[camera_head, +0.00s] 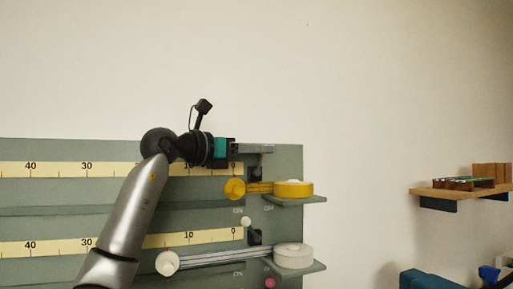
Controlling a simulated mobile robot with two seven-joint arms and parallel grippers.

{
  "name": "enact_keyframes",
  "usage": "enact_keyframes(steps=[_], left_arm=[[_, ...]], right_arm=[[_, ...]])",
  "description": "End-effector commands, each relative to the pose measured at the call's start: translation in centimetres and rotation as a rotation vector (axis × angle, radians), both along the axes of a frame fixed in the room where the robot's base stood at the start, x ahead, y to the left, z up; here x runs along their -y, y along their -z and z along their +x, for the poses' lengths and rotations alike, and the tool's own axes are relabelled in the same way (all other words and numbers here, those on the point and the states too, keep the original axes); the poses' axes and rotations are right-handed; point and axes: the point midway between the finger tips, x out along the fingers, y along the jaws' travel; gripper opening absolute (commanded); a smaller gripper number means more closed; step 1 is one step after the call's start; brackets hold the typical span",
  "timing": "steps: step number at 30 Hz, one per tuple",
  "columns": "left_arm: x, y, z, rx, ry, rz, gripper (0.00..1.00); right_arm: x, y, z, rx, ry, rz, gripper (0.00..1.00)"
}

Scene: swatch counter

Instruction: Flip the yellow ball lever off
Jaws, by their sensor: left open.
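My left gripper (267,149) is in front of the upper right part of the grey-green panel (120,195), pointing right, and is open. A dark lever base (256,173) shows just below its fingers. Whatever ball tops that lever is hidden behind the gripper or too small to tell. I cannot tell whether the fingers touch the lever. My right gripper is not in view.
Lower on the panel, a small white ball (246,222) tops another dark lever base. A pink ball (269,283) shows at the bottom. A wooden shelf (440,193) hangs at right.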

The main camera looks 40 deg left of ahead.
Motion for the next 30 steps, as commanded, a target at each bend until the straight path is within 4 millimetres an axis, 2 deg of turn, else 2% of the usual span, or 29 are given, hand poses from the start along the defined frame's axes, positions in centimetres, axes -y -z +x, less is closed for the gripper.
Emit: enact_keyframes(steps=[5,16,26,30], left_arm=[[0.0,0.0,0.0,0.000,0.000,0.000,0.40],[0.0,0.0,0.0,0.000,0.000,0.000,0.00],[0.0,0.0,0.0,-0.002,0.000,0.000,0.00],[0.1,-0.3,0.1,-0.025,0.000,0.013,0.00]], right_arm=[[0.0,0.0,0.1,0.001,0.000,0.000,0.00],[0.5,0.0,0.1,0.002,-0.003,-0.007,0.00],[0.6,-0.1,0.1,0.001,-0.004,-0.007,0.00],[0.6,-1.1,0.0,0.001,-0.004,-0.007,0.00]])
